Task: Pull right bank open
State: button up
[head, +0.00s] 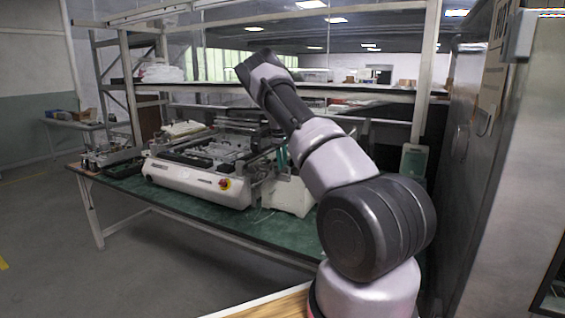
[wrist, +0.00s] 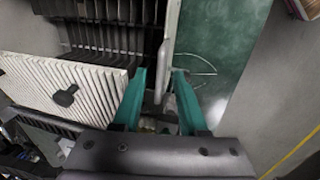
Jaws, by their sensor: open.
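A white machine (head: 195,185) with dark slotted parts and a red-and-yellow button stands on a green-topped table (head: 112,186) in the head view. In the wrist view, a black slotted rack (wrist: 112,38) and a white ribbed panel (wrist: 35,78) with a black knob (wrist: 65,96) lie left of my gripper. My gripper (wrist: 160,78) is open, its teal fingers on either side of the lower end of a pale upright bar (wrist: 168,45). I cannot tell whether they touch it. I cannot tell which part is the right bank. My arm hides part of the machine's right side in the head view.
A shelf (head: 215,89) runs above the machine. A tall grey metal cabinet (head: 520,190) stands close on the right. Bare green tabletop (wrist: 220,40) lies right of the bar in the wrist view. Open floor (head: 60,260) is at front left.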

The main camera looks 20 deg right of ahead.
grip_shut()
dwell(1.3)
